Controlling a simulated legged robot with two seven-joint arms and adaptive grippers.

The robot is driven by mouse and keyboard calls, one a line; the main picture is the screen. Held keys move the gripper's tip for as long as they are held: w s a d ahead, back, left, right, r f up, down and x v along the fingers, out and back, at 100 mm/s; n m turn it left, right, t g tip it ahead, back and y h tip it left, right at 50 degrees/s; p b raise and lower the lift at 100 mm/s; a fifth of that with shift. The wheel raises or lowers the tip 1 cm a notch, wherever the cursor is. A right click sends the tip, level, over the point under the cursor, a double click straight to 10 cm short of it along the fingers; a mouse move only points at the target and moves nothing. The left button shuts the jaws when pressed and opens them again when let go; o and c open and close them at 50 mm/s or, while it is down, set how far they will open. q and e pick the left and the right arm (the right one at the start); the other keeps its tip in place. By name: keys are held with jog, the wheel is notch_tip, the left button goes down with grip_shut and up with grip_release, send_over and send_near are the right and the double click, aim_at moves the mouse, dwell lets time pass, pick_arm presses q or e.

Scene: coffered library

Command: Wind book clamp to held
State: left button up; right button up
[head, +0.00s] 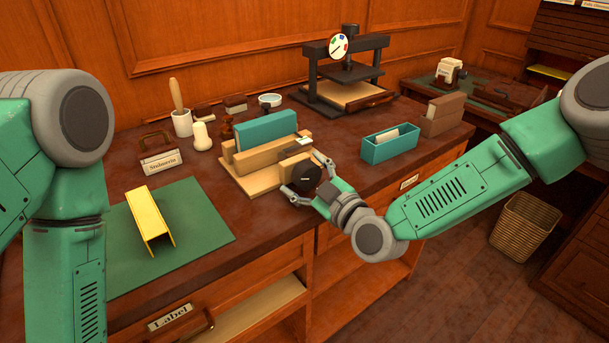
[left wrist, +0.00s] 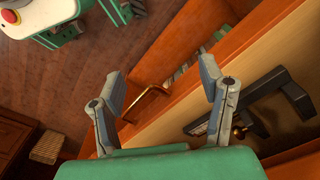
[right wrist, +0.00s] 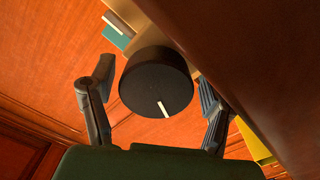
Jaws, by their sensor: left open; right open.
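The book clamp (head: 251,185) stands on the desk. It has a pale wooden base and wooden jaws, with a teal book (head: 265,130) upright between them. Its round black knob (head: 306,176) faces the front and also fills the middle of the right wrist view (right wrist: 155,75). A white line marks the knob's face, toward its lower edge in that view. My right gripper (right wrist: 157,90) is open, with one finger on each side of the knob; a gap shows at the left finger, and contact at the right is unclear. My left gripper (left wrist: 160,85) is open and empty, outside the head view.
A yellow angled piece (head: 150,222) lies on a green mat (head: 205,225) left of the clamp. A teal box (head: 390,148) stands to its right and a black press (head: 345,75) behind. Below my left gripper, the left wrist view shows a brass handle (left wrist: 148,103).

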jog(key=shift+d, duration=0.25)
jog(key=c, duration=1.2)
jog(key=shift+o, duration=0.2)
jog(key=shift+f, duration=0.1)
jog(key=shift+m, duration=0.4)
jog(key=m, duration=0.3)
jog(key=shift+a+m+b, duration=0.1)
jog(key=shift+m+b, duration=0.2)
jog(key=shift+b, duration=0.1)
jog(key=m, duration=0.4)
jog(key=shift+f+m+b, duration=0.15)
jog(key=shift+m+b, duration=0.15)
jog(key=shift+b, duration=0.1)
jog(key=m+b, duration=0.1)
jog(key=m, duration=0.3)
jog(key=shift+s+m+b, duration=0.1)
jog(key=shift+m+b, duration=0.35)
jog(key=shift+m, duration=1.35)
